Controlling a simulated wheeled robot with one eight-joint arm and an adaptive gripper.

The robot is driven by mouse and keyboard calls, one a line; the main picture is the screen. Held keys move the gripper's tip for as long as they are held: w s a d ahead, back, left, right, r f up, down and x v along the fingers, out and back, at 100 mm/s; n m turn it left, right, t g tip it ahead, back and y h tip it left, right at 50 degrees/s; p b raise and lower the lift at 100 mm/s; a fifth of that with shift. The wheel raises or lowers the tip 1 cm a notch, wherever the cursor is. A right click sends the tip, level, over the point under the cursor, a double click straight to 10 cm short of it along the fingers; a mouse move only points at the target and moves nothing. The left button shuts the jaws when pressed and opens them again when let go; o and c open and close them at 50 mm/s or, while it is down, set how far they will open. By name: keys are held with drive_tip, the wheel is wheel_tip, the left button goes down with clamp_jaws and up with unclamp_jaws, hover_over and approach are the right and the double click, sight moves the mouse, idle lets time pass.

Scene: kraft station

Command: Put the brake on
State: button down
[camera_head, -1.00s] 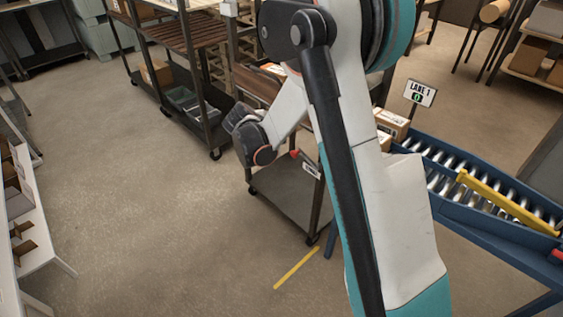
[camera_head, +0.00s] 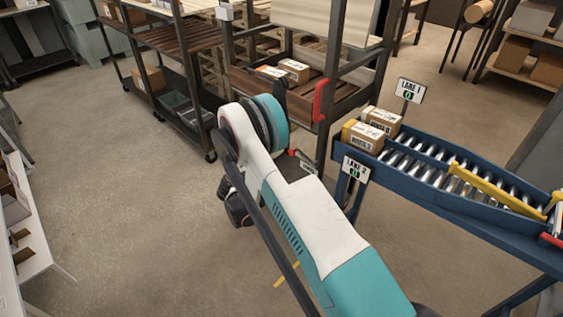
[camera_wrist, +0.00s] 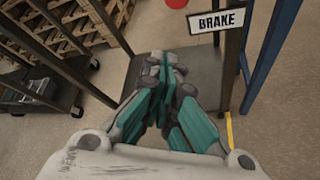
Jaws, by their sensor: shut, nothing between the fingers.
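The cart (camera_head: 333,130) stands in the middle of the head view. A white BRAKE sign (camera_wrist: 217,20) is on its post in the wrist view, with part of a red round piece (camera_wrist: 176,3) just left of it at the top edge. In the head view a small red piece (camera_head: 292,153) shows there, partly hidden by my arm. A larger red handle (camera_head: 322,99) stands upright on the cart's post. My gripper (camera_wrist: 165,82) is shut and empty, over the cart's lower shelf (camera_wrist: 200,75) in the wrist view and apart from the sign and red piece.
A blue roller conveyor (camera_head: 440,200) with boxes (camera_head: 363,136) and lane signs stands right of the cart. Shelving racks (camera_head: 185,85) stand behind to the left. A white table (camera_head: 35,235) is at the left edge. The floor (camera_head: 110,180) between is clear.

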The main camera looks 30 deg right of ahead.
drive_tip(key=shift+s+f, duration=0.15)
drive_tip(key=shift+f, duration=0.3)
drive_tip(key=b+x, duration=0.4)
drive_tip(key=x, duration=0.6)
drive_tip(key=shift+s+d+r+b, duration=0.1)
drive_tip(key=shift+s+d+r, duration=0.15)
drive_tip(key=shift+r, duration=0.35)
drive_tip(key=shift+s+d+r+b, duration=0.15)
drive_tip(key=shift+s+d+r, duration=0.1)
drive_tip(key=shift+r, duration=0.4)
drive_tip(key=shift+s+d+r+b, duration=0.15)
drive_tip(key=shift+s+r, duration=0.15)
drive_tip(key=shift+r, duration=0.3)
drive_tip(key=shift+r, duration=0.1)
